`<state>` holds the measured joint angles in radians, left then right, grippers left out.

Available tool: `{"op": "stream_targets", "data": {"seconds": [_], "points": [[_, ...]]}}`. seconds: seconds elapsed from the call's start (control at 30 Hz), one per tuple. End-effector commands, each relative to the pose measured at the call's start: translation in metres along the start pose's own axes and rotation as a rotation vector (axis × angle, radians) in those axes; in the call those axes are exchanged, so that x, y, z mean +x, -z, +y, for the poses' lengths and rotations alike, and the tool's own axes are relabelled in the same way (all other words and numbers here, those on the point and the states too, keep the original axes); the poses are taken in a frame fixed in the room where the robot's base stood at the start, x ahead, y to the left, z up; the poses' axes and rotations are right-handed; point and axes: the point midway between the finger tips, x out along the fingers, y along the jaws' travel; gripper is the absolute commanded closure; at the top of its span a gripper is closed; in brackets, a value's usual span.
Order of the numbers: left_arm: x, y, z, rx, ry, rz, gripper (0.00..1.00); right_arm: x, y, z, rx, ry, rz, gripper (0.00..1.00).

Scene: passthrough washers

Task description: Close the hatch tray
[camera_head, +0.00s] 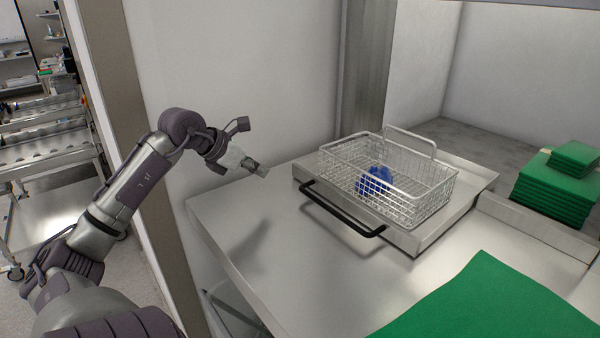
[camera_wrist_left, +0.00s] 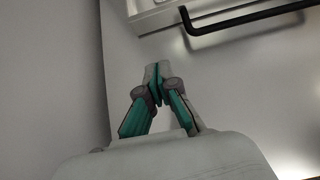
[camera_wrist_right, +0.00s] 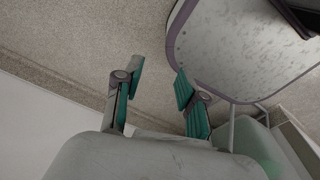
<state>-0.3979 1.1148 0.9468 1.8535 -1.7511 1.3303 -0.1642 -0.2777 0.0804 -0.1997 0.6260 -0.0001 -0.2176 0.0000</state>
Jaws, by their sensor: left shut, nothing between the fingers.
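The hatch tray (camera_head: 432,236) is a flat metal slab that juts out over the steel counter. A black bar handle (camera_head: 340,212) runs along its front edge; the handle also shows at the top of the left wrist view (camera_wrist_left: 250,18). A wire basket (camera_head: 430,205) with a blue item (camera_head: 374,182) inside stands on the tray. My left gripper (camera_head: 262,171) is shut and empty, in the air to the left of the handle and apart from it. My right gripper (camera_wrist_right: 160,80) is open and empty over the floor, seen only in the right wrist view.
A green sheet (camera_head: 490,305) lies on the counter (camera_head: 260,230) at front right. A stack of green folded cloths (camera_head: 555,195) sits at the right. A wall stands behind the counter's left part. The counter left of the tray is clear. A metal rack (camera_head: 45,140) stands far left.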

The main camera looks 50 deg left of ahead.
Motion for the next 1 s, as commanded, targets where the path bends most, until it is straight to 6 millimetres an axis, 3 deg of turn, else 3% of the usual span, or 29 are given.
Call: {"op": "stream_targets", "data": {"seconds": [0.27, 0.47, 0.63, 1.0], "points": [[0.051, -0.002, 0.000, 0.001, 0.001, 0.003, 1.00, -0.021, -0.039, -0.009, 0.001, 0.012, -0.060, 0.60], [0.083, -0.001, 0.000, 0.000, 0.000, 0.003, 1.00, -0.027, -0.026, -0.007, 0.001, 0.009, -0.043, 0.60], [0.097, -0.015, 0.000, 0.003, -0.001, 0.000, 1.00, -0.031, -0.006, -0.004, 0.001, 0.006, -0.012, 0.60], [0.112, -0.026, 0.000, -0.002, 0.001, -0.002, 1.00, -0.037, -0.017, -0.004, 0.001, 0.006, -0.029, 0.60]]}}
